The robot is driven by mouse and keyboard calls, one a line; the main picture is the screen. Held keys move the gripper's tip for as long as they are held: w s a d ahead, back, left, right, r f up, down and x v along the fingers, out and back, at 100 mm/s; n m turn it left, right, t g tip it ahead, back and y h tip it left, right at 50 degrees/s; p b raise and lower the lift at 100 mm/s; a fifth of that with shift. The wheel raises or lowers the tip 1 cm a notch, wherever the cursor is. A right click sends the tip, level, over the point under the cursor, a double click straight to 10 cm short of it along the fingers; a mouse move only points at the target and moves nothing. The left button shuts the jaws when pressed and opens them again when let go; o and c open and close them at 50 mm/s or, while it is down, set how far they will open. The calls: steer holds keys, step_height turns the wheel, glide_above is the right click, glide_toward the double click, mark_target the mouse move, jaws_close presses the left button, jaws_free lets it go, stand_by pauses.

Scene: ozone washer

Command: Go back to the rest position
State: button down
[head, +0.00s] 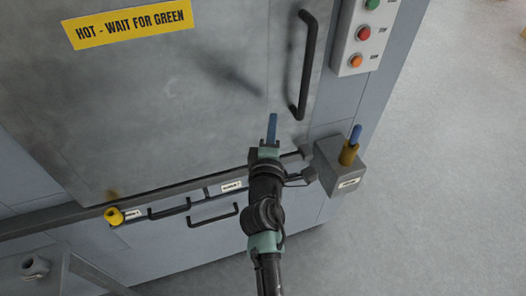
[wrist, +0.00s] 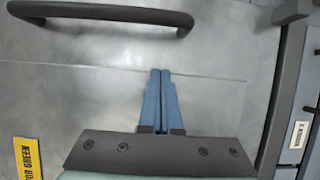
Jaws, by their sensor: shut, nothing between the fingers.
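My gripper (head: 272,128) is in front of the lower part of the washer's grey metal door (head: 170,110), below and left of the door's black handle (head: 304,75). Its two blue fingers are together and hold nothing. In the wrist view the fingers (wrist: 160,80) point at the plain door surface, with the black handle (wrist: 100,13) beyond them. I cannot tell how far the fingertips are from the door. My arm reaches in from the bottom of the head view.
A yellow "HOT - WAIT FOR GREEN" sign (head: 130,23) is on the door. A button panel (head: 365,35) is at upper right. A grey box (head: 342,172) with a brass holder and blue peg juts out right of my gripper. A yellow knob (head: 114,216) and drawer handles (head: 213,217) sit below. Floor at right is clear.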

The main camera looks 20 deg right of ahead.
steer(key=d+b+v, duration=0.1)
steer(key=v, duration=0.6)
steer(key=a+r+m+t+y, duration=0.1)
steer(key=a+r+m+t, duration=0.25)
steer(key=r, duration=0.85)
steer(key=a+r+m+t, duration=0.2)
steer(key=a+r+m, duration=0.25)
steer(key=r, duration=0.85)
steer(key=s+a+r+m+t+y, duration=0.2)
steer(key=s+a+r+t+y, duration=0.1)
steer(key=r, duration=0.7)
steer(key=s+a+r+m+t+y, duration=0.2)
steer(key=s+a+r+y, duration=0.3)
steer(key=s+a+r, duration=0.3)
step_height(320, 180, up, 3)
steer(key=shift+s+r+t, duration=0.2)
steer(key=shift+s+t, duration=0.1)
steer(key=shift+t, duration=0.35)
